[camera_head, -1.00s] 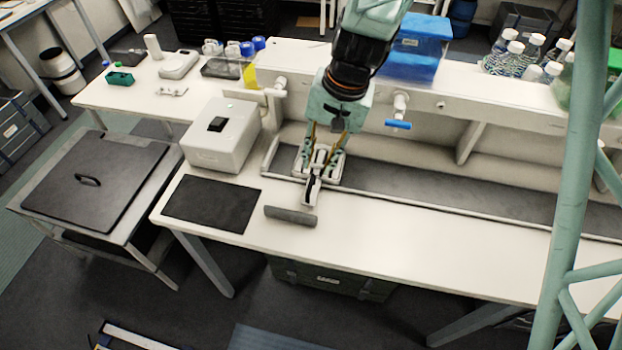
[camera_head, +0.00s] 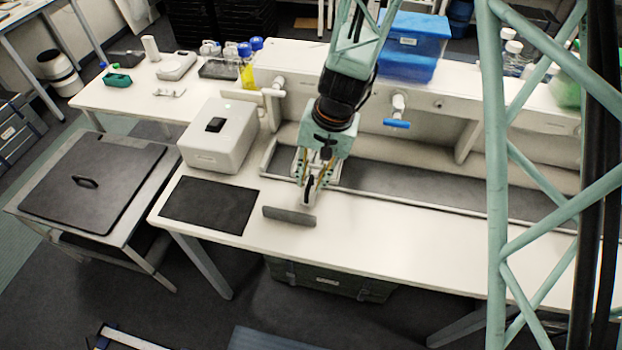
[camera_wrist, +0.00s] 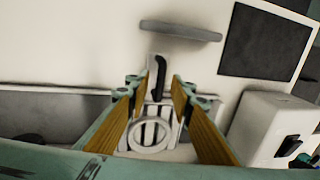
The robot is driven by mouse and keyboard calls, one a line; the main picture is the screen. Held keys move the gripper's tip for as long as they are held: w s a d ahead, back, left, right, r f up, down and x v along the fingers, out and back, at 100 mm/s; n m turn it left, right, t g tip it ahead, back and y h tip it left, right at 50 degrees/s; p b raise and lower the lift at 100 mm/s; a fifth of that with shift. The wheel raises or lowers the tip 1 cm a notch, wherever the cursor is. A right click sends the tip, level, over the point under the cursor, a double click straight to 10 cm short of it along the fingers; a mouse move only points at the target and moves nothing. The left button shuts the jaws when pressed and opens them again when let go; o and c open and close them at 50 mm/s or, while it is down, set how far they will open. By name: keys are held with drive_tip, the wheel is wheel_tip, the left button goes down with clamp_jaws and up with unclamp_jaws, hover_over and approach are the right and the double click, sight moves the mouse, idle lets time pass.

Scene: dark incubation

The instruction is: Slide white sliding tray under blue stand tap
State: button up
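The white sliding tray (camera_wrist: 152,134) lies at the left end of the long sink trough; it shows a round ring and slats in the wrist view. A lever with a black end (camera_wrist: 158,76) reaches from it over the bench's front side. My gripper (camera_head: 311,193) is low over the tray and lever. In the wrist view my gripper (camera_wrist: 158,88) is open, with its yellow finger pads apart on either side of the lever; contact cannot be told. The tap with the blue handle (camera_head: 397,124) stands on the trough's back wall, to the right of my gripper.
The grey trough (camera_head: 420,191) runs right from the tray. A grey bar (camera_head: 288,215) and black mat (camera_head: 209,204) are on the front bench. A white box (camera_head: 220,137) stands left of the trough. A blue bin (camera_head: 413,48) is behind the tap.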

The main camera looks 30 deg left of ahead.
drive_tip(key=shift+c, duration=0.4)
clamp_jaws()
drive_tip(key=shift+d, duration=0.1)
